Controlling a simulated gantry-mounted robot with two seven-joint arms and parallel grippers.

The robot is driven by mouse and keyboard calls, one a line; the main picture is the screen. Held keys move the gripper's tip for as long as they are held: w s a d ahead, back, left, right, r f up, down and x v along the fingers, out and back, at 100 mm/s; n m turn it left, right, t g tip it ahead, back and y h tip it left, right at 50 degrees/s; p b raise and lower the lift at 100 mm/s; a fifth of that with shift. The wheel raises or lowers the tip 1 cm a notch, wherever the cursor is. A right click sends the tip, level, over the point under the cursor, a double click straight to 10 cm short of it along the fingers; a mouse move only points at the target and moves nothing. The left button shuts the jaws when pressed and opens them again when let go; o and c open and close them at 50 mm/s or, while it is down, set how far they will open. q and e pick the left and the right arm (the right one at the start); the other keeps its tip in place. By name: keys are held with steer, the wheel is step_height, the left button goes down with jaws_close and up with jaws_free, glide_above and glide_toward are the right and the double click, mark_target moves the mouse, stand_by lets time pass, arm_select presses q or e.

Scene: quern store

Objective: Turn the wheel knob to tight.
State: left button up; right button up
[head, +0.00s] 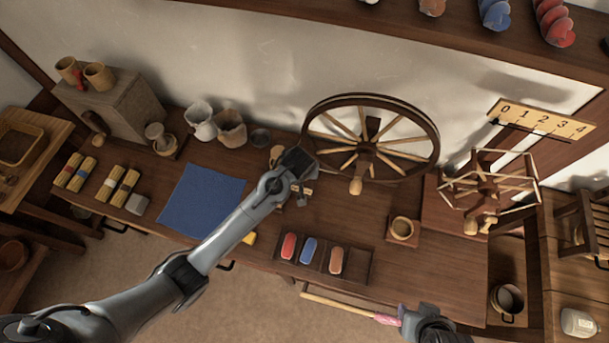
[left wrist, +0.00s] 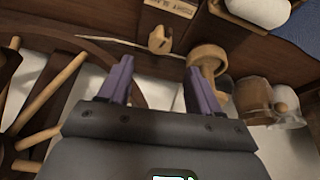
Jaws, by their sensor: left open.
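A small wooden knob (left wrist: 160,40) shows in the left wrist view, beyond and between my fingertips. A pale label plate (left wrist: 172,6) with upside-down lettering lies just past it; I cannot read it surely. The spoked wooden wheel (head: 427,128) stands against the wall in the head view, and its rim and spokes show at left in the left wrist view (left wrist: 52,92). My left gripper (left wrist: 158,72) is open and empty, its purple fingers apart from the knob. In the head view it (head: 302,168) is left of the wheel. My right gripper (head: 412,314) is at the bottom edge, its jaws unclear.
A blue cloth (head: 200,198) lies left of my forearm. A tray (head: 320,262) with coloured pieces and a small wooden cup (head: 403,229) sit in front. A wooden reel (head: 488,187) stands at right.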

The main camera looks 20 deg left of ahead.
arm_select(q)
steer(key=b+x, duration=0.2)
steer(key=x, duration=0.6)
steer(key=shift+w+f, duration=0.1)
steer(key=shift+f, duration=0.05)
steer(key=c, duration=1)
steer(key=m+p, duration=0.1)
steer(key=p, duration=0.1)
steer(key=m+h+p, duration=0.1)
steer(key=shift+r+m+p, duration=0.25)
steer(key=shift+m+p, duration=0.05)
steer(key=shift+p, duration=0.05)
steer(key=shift+a+f+m+h+p, duration=0.1)
steer(key=shift+m+h+p, duration=0.3)
steer(key=shift+m+p, duration=0.55)
steer(key=shift+f+m+p, duration=0.1)
steer(key=shift+m+p, duration=0.25)
steer(key=shift+m, duration=0.4)
steer(key=shift+h, duration=0.3)
